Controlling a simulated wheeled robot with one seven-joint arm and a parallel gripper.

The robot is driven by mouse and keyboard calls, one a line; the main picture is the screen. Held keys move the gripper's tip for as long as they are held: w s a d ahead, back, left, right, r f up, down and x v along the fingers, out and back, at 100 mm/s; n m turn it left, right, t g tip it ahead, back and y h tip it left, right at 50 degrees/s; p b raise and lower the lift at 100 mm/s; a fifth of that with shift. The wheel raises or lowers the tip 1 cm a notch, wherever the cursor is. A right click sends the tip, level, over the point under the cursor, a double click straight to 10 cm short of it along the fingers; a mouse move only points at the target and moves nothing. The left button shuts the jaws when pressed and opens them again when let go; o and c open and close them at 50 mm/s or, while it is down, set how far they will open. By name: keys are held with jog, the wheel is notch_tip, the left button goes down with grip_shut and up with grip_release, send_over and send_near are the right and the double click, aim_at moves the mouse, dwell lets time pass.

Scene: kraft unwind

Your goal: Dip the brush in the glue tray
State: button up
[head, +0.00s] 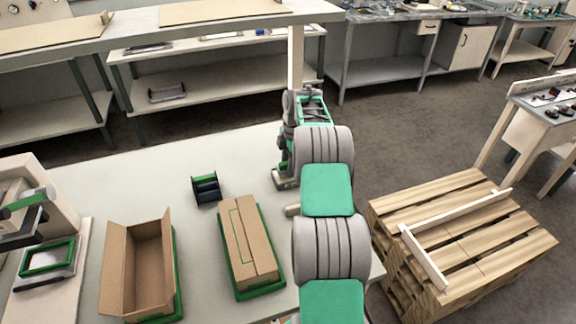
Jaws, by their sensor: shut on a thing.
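I cannot make out my gripper; my grey and green arm runs up the right part of the table and covers what lies behind it. A small pale piece (292,210) sticks out to the left from behind my arm; I cannot tell what it is. I cannot identify a brush or a glue tray. A green-framed grey panel or shallow tray (47,257) is part of the pale stand at the far left.
An open carton (140,262) and a closed carton (246,240) sit on green bases on the pale table (110,185). A black and green spool-like item (206,188) stands behind them. A grey and green device (285,150) stands beside my arm. A wooden pallet stack (460,235) is on the right.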

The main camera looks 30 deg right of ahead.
jog(key=shift+f+b, duration=0.65)
jog(key=shift+b, duration=0.05)
dwell(1.6)
jog(key=shift+r, duration=0.15)
jog(key=shift+r+p, duration=1.55)
jog(key=shift+r, duration=0.9)
